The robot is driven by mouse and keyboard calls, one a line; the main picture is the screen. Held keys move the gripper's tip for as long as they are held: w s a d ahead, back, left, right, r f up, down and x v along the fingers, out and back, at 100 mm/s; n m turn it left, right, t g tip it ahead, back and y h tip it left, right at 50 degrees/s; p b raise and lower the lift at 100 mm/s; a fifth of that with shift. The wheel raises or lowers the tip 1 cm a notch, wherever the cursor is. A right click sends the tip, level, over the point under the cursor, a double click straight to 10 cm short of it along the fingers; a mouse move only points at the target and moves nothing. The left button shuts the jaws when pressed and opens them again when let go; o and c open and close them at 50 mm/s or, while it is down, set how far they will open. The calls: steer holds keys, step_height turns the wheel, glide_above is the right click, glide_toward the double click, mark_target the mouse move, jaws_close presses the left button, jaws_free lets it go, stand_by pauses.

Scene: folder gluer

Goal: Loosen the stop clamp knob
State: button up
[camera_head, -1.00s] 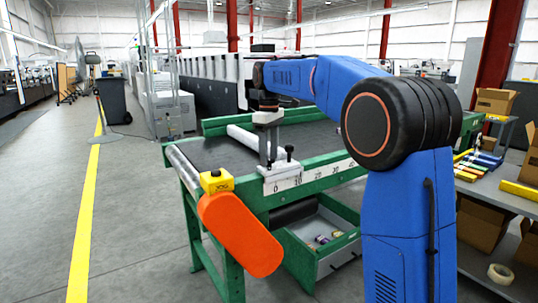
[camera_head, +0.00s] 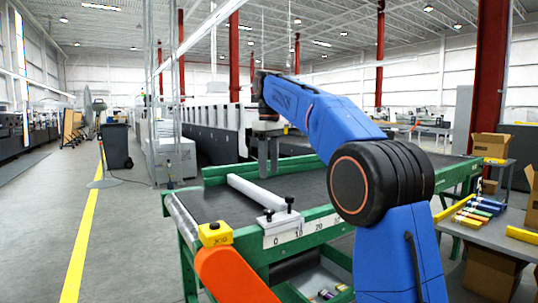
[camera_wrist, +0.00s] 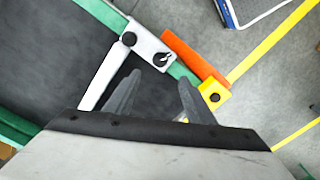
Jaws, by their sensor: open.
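A white stop bar (camera_head: 255,191) lies across the dark belt, with a white clamp block (camera_head: 282,222) at its near end on the green rail. Two black knobs stand on the block: a taller one (camera_head: 290,201) and a lower one (camera_head: 268,213). In the wrist view one knob (camera_wrist: 129,39) is plain and the other (camera_wrist: 161,58) carries a white mark. I cannot tell which is the clamp knob. My gripper (camera_head: 269,173) points down over the belt, above and behind the block. In the wrist view its fingers are apart and empty, clear of both knobs.
A yellow button box (camera_head: 214,234) and an orange guard (camera_head: 230,275) sit at the belt's near left corner. A numbered scale (camera_head: 300,232) runs along the green rail. A side table (camera_head: 500,236) with coloured items stands at right.

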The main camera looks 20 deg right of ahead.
step_height(320, 180, up, 4)
steer(key=shift+r, duration=0.1)
steer(key=shift+s, duration=0.1)
stand_by(0.4)
steer(key=s+d+f+m+t, duration=0.1)
steer(key=s+d+f+m, duration=0.3)
steer(key=s, duration=0.7)
steer(key=s+d+f+m+t, duration=0.1)
steer(key=s+f+t, duration=0.1)
steer(key=s+f, duration=0.7)
steer(key=s+d+f+m+t, duration=0.1)
steer(key=s+f+m, duration=0.3)
steer(key=s+f, duration=1.7)
steer(key=shift+s+d+f+m+t, duration=0.35)
steer(key=shift+s+d, duration=0.2)
steer(key=shift+s, duration=0.35)
